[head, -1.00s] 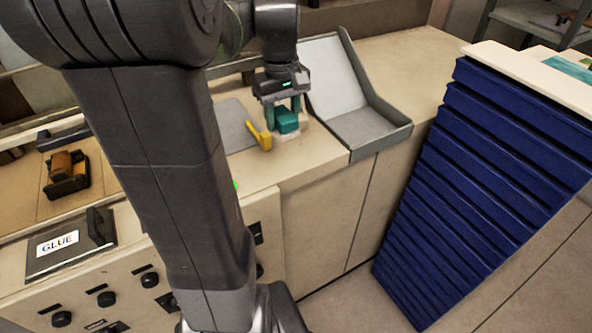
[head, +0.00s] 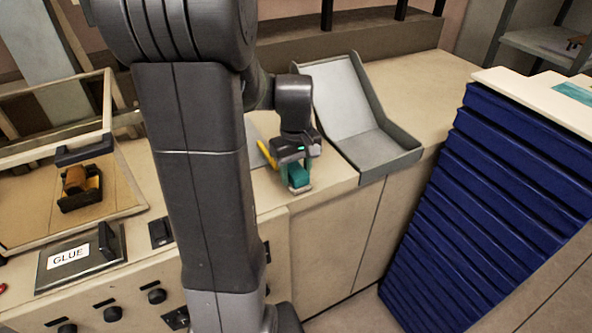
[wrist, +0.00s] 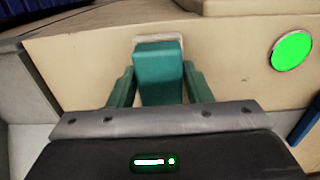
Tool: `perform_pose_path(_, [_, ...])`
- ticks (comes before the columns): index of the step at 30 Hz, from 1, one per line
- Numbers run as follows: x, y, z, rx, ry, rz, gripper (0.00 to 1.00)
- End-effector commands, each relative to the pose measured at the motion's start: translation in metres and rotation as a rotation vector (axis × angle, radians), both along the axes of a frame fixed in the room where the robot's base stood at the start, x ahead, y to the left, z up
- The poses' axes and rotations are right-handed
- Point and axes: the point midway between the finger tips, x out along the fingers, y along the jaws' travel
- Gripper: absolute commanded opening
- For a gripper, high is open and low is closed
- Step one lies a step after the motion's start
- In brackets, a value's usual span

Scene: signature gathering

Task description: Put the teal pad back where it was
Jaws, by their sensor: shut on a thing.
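The teal pad (head: 300,175) is a small block between the teal fingers of my gripper (head: 297,181), at the front edge of the beige counter (head: 325,185). In the wrist view the pad (wrist: 159,72) sits between both fingers of my gripper (wrist: 160,88), which is shut on it. A pale rim (wrist: 150,40) shows at the pad's far end. I cannot tell whether the pad touches the counter. A yellow piece (head: 267,154) stands just left of my gripper.
A grey sloped tray (head: 397,153) stands right of my gripper. A tall stack of blue drawers (head: 490,190) is further right. A GLUE box (head: 80,262) and a glass-sided case (head: 125,195) are at left. A green disc (wrist: 292,50) shows in the wrist view.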

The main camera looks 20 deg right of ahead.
Motion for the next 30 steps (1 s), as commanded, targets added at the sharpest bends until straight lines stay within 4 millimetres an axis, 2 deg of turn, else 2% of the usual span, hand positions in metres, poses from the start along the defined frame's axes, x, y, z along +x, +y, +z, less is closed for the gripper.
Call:
perform_pose_path(4, [0.0, 0.0, -0.004, 0.0, 0.0, 0.0, 0.2])
perform_pose_path(5, [0.0, 0.0, -0.003, 0.0, 0.0, 0.0, 0.51])
perform_pose_path(7, [0.0, 0.0, -0.003, 0.0, 0.0, 0.0, 0.64])
perform_pose_path(8, [0.0, 0.0, -0.003, 0.0, 0.0, 0.0, 0.66])
perform_pose_path(16, [0.0, 0.0, -0.002, 0.0, 0.0, 0.0, 0.66])
perform_pose_path(20, [0.001, -0.001, 0.007, -0.002, -0.004, 0.0, 0.66])
perform_pose_path(23, [0.001, 0.0, 0.024, -0.003, -0.004, 0.0, 0.66])
perform_pose_path(30, [0.001, 0.0, 0.077, -0.003, -0.005, 0.0, 0.66])
